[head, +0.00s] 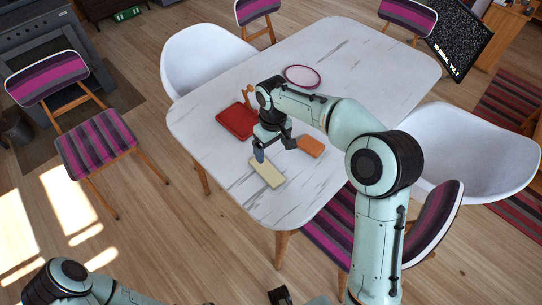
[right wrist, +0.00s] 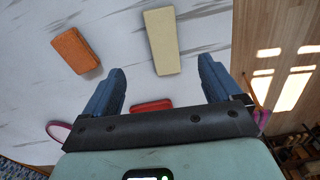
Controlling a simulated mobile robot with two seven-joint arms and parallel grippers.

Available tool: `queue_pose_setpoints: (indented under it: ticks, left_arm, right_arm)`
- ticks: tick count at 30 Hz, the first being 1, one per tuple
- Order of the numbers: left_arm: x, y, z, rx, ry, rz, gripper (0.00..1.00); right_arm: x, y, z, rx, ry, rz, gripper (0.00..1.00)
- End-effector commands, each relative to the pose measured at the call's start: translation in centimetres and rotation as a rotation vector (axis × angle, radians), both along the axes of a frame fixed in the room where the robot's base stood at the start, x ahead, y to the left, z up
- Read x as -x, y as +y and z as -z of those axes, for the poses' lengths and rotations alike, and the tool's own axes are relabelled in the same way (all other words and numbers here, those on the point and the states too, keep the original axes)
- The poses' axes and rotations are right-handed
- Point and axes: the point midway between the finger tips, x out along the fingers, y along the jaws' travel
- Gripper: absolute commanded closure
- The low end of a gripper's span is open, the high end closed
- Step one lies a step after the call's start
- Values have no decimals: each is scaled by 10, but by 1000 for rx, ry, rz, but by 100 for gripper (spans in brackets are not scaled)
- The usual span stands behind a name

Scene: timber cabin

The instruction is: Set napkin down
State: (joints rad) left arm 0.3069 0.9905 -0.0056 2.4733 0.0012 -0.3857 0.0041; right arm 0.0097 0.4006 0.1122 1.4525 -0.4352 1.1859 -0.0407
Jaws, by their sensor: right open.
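A cream, flat rectangular piece (head: 270,174), looking like the folded napkin, lies on the white marbled table (head: 345,60) near its front edge. In the right wrist view the cream piece (right wrist: 162,42) lies ahead of the fingers, lined up with the gap between them. My right gripper (head: 274,150) is above the table at the cream piece's far end. In the right wrist view its fingers (right wrist: 160,84) are spread wide with nothing between them. My left arm shows at the bottom left; its gripper cannot be made out clearly.
An orange block (head: 311,146) lies right of the cream piece. A red tray (head: 236,121) is to its left, farther back. A pink-rimmed plate (head: 302,77) lies farther back. White chairs (head: 200,60) and striped chairs (head: 98,145) surround the table.

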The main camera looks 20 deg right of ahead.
Motion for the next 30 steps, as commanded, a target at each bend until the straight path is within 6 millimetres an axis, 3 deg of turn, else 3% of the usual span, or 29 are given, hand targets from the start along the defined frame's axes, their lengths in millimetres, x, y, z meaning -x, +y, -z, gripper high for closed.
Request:
queue_pose_setpoints:
  ticks: [1,3,6,11,18,30]
  left_arm:
    - [7,0,17,0,9,0,100]
    - [13,0,32,0,16,0,100]
    - [16,0,44,0,20,-1,100]
    - [17,0,48,0,21,0,100]
    - [18,0,54,0,22,0,100]
    - [17,0,58,0,16,-2,100]
  right_arm:
    - [4,-3,8,-1,1,4,8]
    - [9,-5,10,-1,2,4,8]
    - [13,-8,9,0,2,4,8]
    - [15,-8,22,2,6,3,8]
    - [15,-7,67,2,5,2,8]
    - [19,-2,107,1,5,2,8]
